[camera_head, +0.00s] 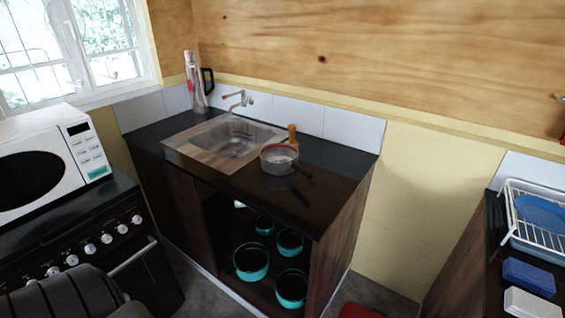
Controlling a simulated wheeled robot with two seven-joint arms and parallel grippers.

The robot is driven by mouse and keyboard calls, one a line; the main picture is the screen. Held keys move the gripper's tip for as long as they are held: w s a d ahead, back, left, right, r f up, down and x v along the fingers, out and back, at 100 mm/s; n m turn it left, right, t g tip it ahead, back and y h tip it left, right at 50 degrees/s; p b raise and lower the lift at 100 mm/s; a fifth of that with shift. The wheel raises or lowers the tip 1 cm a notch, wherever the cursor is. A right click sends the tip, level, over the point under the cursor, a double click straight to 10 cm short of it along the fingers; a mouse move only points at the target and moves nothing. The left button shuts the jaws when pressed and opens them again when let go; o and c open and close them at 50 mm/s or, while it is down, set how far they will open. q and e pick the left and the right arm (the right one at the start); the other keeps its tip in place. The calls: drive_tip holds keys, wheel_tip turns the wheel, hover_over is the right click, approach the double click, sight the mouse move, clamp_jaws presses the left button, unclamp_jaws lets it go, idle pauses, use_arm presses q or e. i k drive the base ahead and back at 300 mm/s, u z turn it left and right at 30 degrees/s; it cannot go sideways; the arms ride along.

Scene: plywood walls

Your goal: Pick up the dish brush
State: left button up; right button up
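A small upright wooden object (292,133) shows at the rim of a grey pot on the black counter, right of the sink. It may be the dish brush, but it is too small to tell. I cannot tell whether it stands in the pot or behind it. The pot (277,165) has a dark handle pointing right. No other object is clearly a dish brush. Neither of my grippers is in view.
The sink (230,142) and tap (237,100) are left of the pot. A tall flask (194,82) stands in the back corner. Several teal pots (251,262) sit below the counter. A stove (90,235) with a microwave (45,158) is left; a dish rack (548,200) is right.

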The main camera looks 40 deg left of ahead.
sight(291, 128)
drive_tip(key=z, duration=2.35)
drive_tip(key=k, duration=2)
drive_tip(key=u, duration=2.6)
drive_tip(key=i, duration=0.1)
drive_tip(key=z, duration=0.25)
